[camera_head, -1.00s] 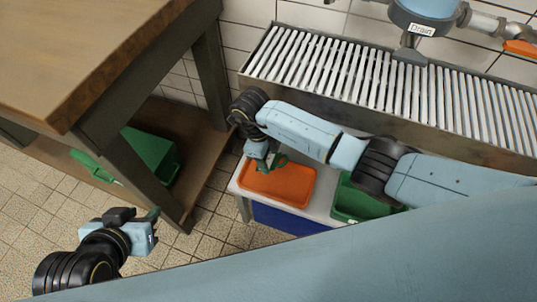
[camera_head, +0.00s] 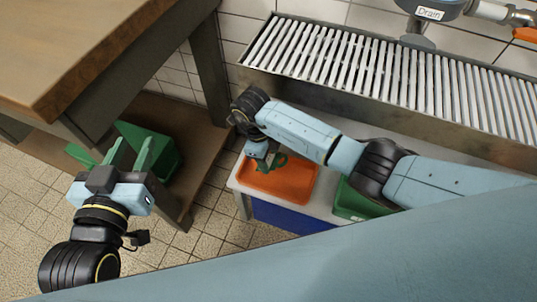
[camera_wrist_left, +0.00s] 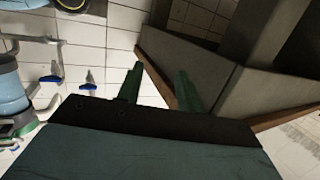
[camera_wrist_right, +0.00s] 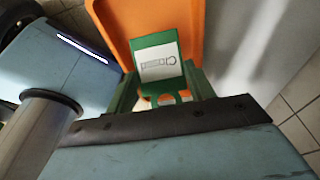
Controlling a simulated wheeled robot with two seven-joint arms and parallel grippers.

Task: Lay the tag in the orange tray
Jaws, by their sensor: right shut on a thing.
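The orange tray (camera_head: 290,184) lies on a light-topped stand in the head view. It also shows at the top of the right wrist view (camera_wrist_right: 194,28). The tag (camera_wrist_right: 158,61), green with a white label bearing a drawing, is between the green fingers of my right gripper (camera_wrist_right: 163,88). My right gripper is shut on the tag, over the tray in the head view. I cannot tell whether the tag touches the tray floor. My left gripper (camera_head: 131,152) is open and empty, left of the stand; its spread fingers show in the left wrist view.
A green bin (camera_head: 352,203) stands right of the tray. A slatted metal grate (camera_head: 370,70) runs behind, with a pipe marked Drain (camera_head: 430,12) above it. A wooden table (camera_head: 80,45) is at left, with a green container (camera_head: 160,155) on its lower shelf.

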